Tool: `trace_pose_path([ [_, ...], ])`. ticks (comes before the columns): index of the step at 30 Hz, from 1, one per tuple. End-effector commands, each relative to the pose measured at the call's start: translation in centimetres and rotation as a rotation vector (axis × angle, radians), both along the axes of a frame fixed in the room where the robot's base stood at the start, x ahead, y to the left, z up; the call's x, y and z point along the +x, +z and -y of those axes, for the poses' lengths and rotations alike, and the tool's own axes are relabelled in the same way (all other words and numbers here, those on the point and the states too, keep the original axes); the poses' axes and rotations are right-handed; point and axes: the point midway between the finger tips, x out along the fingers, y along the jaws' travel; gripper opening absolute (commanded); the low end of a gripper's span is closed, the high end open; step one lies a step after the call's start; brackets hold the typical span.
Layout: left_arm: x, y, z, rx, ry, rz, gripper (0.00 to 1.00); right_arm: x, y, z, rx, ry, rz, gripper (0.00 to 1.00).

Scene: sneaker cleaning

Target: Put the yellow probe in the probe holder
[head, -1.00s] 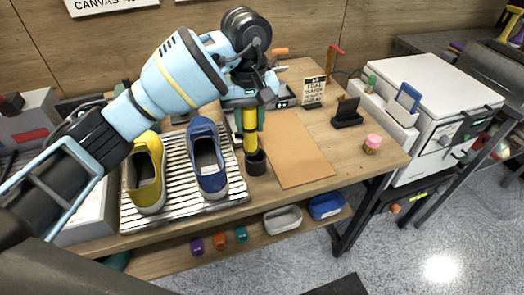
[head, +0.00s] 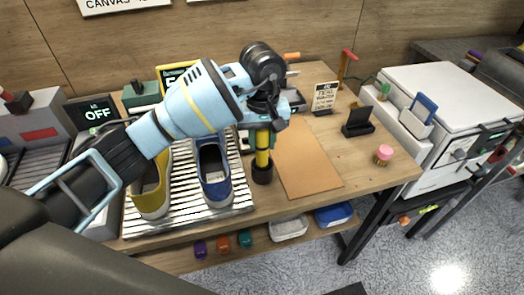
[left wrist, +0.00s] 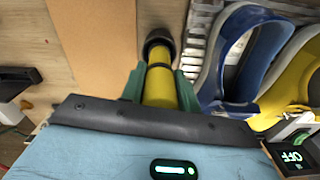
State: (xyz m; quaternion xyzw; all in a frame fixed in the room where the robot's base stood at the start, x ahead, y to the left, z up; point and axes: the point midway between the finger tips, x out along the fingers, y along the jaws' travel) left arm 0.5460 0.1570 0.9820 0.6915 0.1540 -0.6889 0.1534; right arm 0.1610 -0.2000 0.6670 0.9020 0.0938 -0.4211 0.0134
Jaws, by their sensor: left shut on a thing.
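The yellow probe (head: 262,157) is upright, with my left gripper (head: 262,132) shut around its upper part. The probe holder (head: 262,174), a short black cup, stands on the table between the blue sneaker and the tan mat. The probe's lower end is at the holder's mouth and looks partly inside; the exact depth is hidden. My right gripper is not in view.
The blue sneaker (head: 213,172) and yellow sneaker (head: 150,196) stand on a ribbed tray (head: 185,222) left of the holder. The tan mat (head: 308,165) right of it is bare. A small sign (head: 325,96) and a black stand (head: 357,123) are farther right.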

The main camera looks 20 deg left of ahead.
Motion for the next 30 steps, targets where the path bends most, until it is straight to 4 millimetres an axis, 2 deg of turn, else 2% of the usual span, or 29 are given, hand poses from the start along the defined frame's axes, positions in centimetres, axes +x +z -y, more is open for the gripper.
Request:
trace_pose_path([
  [5,0.0,-0.3,0.0,-0.001,0.0,0.0,0.08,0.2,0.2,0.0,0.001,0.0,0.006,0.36],
  [14,0.0,-3.7,0.1,-0.002,-0.002,0.0,0.08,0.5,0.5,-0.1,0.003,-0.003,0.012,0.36],
  [26,0.0,-4.2,0.0,0.0,-0.001,0.0,0.08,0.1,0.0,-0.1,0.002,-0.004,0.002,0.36],
  [27,0.0,-4.1,0.0,0.0,0.0,0.0,0.36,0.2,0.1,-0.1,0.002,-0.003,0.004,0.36],
  [30,0.0,-4.1,0.0,0.0,-0.001,0.0,0.49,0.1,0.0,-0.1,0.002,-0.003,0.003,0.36],
])
